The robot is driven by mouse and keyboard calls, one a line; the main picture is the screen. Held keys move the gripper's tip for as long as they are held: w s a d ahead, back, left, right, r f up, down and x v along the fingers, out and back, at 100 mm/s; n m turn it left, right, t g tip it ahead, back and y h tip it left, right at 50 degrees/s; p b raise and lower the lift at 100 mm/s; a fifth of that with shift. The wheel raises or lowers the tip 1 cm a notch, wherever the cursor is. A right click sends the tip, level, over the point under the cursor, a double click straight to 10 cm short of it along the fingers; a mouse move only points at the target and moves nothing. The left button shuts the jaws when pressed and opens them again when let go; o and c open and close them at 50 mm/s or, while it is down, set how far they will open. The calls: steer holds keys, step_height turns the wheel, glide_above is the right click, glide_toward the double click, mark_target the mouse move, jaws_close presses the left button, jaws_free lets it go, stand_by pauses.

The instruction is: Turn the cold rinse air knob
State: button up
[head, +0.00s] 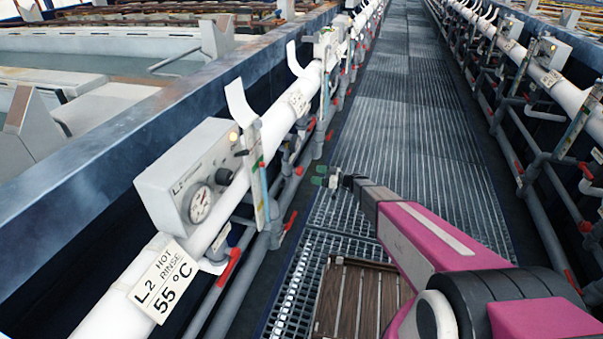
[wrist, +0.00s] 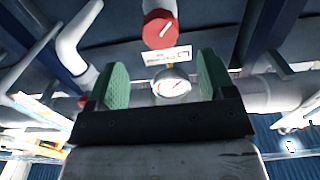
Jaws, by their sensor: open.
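A round red knob (wrist: 160,28) with a white line on its face shows at the upper middle of the wrist view, on a pale pipe. A small label plate (wrist: 168,56) sits just below it; its text is too small to read, so I cannot tell whether this is the cold rinse air knob. My gripper (wrist: 162,62) is open and empty, its green pads apart on either side below the knob and not touching it. In the head view my gripper (head: 325,177) is over the walkway, right of the left-hand pipework.
A round gauge (wrist: 172,84) shows between the pads. In the head view, an L2 control box (head: 190,172) and a hot rinse sign (head: 165,280) are on the left white pipe. Red valve handles (head: 229,267) stick out below. The grated walkway (head: 395,120) is clear ahead.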

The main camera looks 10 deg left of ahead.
mark_target(300, 171)
steer(key=a, duration=0.8)
steer(key=shift+w+a, duration=0.3)
steer(key=shift+w, duration=0.05)
steer(key=c, duration=0.9)
